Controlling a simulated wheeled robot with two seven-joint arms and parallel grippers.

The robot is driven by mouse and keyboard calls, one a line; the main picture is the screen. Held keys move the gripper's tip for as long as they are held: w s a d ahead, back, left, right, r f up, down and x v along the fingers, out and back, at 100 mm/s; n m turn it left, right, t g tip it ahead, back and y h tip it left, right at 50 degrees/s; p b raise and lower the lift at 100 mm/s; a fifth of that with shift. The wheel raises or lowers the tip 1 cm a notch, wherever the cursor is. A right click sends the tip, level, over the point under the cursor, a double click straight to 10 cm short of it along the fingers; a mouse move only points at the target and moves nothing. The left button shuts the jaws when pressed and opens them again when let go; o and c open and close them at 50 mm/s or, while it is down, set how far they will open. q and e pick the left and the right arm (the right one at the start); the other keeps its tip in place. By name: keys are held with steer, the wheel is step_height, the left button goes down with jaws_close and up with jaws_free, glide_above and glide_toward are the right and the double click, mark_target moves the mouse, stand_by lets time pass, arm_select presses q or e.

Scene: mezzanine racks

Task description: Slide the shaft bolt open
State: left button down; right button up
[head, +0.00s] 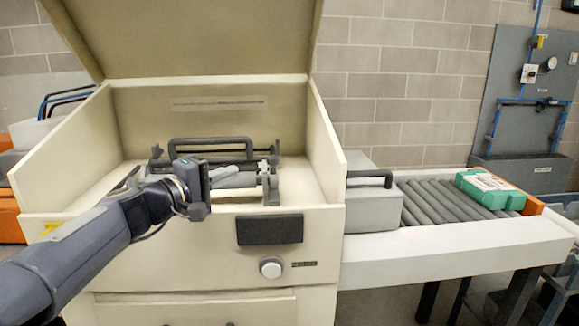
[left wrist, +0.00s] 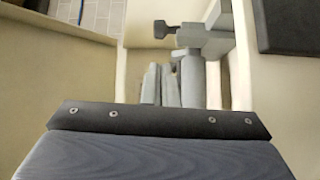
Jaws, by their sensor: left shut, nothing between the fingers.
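My left gripper (head: 238,178) reaches from the left into the open cream machine, with its pale grey fingers together and empty. In the left wrist view the two slim fingers (left wrist: 160,85) lie side by side beyond the dark palm. A grey bar with a bracket and a small dark knob (left wrist: 165,29) lies just right of and beyond them. It looks like the bolt, but I cannot be sure. In the head view, grey and black bracket parts (head: 271,186) stand right of the fingertips. I cannot tell whether the fingers touch the bar. My right gripper is not in view.
The machine's raised lid (head: 190,40) and side walls (head: 325,150) enclose the work space. A black handle frame (head: 210,142) stands behind the gripper. A black pad (head: 270,229) and round knob (head: 271,268) are on the front. A roller conveyor (head: 435,205) carrying a green box (head: 490,188) stands right.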

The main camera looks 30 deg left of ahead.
mark_target(273, 165)
arm_select(q)
steer(key=shift+w+a+r, duration=0.15)
steer(key=shift+w+a, duration=0.1)
steer(key=shift+w, duration=0.15)
steer(key=p+x, duration=0.1)
steer(key=x, duration=0.9)
steer(key=shift+s+r, duration=0.1)
